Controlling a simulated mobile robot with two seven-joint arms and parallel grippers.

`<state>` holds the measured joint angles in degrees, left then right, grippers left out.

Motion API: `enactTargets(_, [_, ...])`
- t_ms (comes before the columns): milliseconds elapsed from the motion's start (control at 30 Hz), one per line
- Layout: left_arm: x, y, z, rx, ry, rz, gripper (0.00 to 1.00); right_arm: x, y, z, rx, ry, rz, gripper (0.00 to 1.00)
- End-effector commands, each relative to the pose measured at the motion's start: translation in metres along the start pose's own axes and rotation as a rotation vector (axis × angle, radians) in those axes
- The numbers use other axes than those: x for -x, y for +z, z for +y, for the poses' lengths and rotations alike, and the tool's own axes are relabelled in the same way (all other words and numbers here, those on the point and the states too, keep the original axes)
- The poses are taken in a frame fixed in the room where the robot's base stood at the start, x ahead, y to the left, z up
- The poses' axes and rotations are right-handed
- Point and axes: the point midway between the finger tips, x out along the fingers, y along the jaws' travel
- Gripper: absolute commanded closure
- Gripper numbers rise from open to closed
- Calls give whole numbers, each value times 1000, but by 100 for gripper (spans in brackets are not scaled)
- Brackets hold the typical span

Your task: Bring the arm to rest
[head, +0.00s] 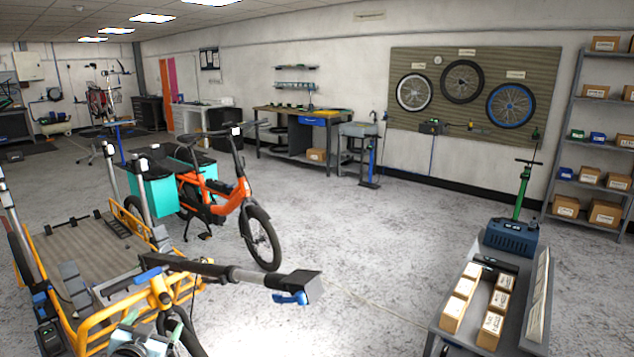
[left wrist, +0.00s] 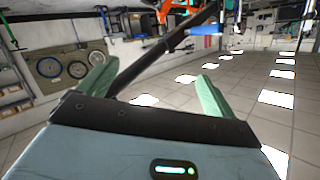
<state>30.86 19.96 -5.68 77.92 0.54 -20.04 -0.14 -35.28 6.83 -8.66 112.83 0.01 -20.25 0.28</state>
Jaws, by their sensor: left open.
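My left gripper (head: 128,326) shows at the bottom left of the head view, partly cut off by the lower edge. In the left wrist view, which is upside down, its two green fingers (left wrist: 152,72) stand wide apart. A dark handlebar (left wrist: 165,48) with a blue lever (left wrist: 205,30) crosses the view beyond the fingers. I cannot tell whether it touches them. In the head view the handlebar (head: 238,275) belongs to the yellow cargo bike (head: 93,325) and lies just above and right of the gripper. My right gripper is not in view.
An orange bike (head: 225,205) with teal boxes (head: 155,190) stands behind the yellow one. A grey cart (head: 463,345) with small cartons is at the bottom right. A workbench (head: 280,112) and shelves (head: 570,115) line the walls. The middle floor is clear.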

Motion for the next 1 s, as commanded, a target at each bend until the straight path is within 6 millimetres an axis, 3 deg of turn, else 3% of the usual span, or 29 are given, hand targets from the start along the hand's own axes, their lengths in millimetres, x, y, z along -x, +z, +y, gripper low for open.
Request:
enactTargets(33, [10, 21, 17, 0, 23, -27, 9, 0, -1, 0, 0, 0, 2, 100])
enactTargets(267, [52, 77, 67, 15, 94, -90, 9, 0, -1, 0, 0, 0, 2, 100])
enactTargets(367, [80, 106, 93, 27, 133, -127, 9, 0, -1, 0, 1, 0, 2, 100])
enactTargets(467, [118, 138, 122, 46, 178, -174, 9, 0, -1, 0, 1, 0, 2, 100])
enactTargets(700, [234, 203, 186, 114, 280, -301, 9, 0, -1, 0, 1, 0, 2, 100])
enactTargets(900, [331, 231, 220, 181, 339, -407, 9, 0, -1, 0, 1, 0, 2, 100])
enactTargets(1000, [368, 237, 230, 209, 355, -449, 9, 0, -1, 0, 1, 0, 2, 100])
